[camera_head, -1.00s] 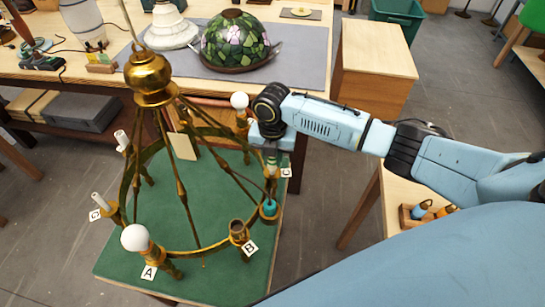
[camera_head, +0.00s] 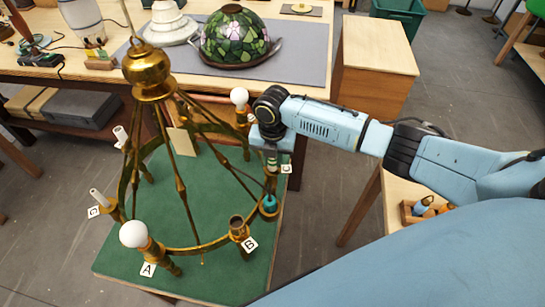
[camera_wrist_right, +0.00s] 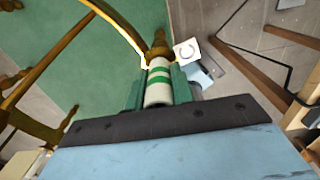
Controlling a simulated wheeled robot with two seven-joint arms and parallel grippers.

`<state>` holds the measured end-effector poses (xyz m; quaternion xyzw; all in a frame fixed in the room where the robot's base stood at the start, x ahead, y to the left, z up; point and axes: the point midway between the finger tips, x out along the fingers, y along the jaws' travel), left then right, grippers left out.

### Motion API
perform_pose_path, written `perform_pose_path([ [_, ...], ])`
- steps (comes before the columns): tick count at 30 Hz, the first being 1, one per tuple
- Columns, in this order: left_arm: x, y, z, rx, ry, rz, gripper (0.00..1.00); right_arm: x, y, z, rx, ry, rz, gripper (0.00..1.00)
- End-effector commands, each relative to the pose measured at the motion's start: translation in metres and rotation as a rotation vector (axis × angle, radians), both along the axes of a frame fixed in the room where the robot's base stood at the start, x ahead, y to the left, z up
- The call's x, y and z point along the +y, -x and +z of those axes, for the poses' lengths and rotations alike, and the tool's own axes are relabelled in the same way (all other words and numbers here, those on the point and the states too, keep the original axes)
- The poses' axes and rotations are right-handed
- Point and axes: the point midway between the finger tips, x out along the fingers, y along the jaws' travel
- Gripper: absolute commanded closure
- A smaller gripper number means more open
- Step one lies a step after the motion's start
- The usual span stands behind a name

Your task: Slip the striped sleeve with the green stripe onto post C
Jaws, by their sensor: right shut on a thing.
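The striped sleeve (camera_wrist_right: 158,85) is white with green stripes. My right gripper (camera_wrist_right: 158,92) is shut on it, with a dark green finger on each side. In the right wrist view, a brass arm end (camera_wrist_right: 159,47) of the chandelier lies just beyond the sleeve's far end, in line with it, by a white letter tag (camera_wrist_right: 187,52). I cannot tell whether the sleeve is around the post. In the head view my right gripper (camera_head: 271,160) points down at the chandelier's right side, next to the tag (camera_head: 286,169), which seems to read C. My left gripper is out of view.
A teal piece (camera_head: 269,204) sits near my right gripper. A stained-glass shade (camera_head: 236,36) stands on the back table.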

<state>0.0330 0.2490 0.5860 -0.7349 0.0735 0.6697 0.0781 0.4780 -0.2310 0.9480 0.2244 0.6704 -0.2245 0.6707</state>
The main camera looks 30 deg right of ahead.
Motion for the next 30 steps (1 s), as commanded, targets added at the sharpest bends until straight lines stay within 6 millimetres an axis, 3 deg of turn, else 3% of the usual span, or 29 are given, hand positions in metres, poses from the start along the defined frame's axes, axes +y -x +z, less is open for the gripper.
perform_pose_path([
  [25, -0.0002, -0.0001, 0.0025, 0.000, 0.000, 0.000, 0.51, 0.0002, 0.0000, -0.0030, 0.000, 0.000, 0.001, 0.97],
  [26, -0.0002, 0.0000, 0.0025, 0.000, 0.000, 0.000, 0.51, 0.0002, 0.0000, -0.0030, 0.000, 0.000, 0.001, 0.72],
  [30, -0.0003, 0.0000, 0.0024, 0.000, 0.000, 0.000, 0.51, 0.0001, 0.0000, -0.0029, 0.000, 0.000, 0.001, 0.54],
])
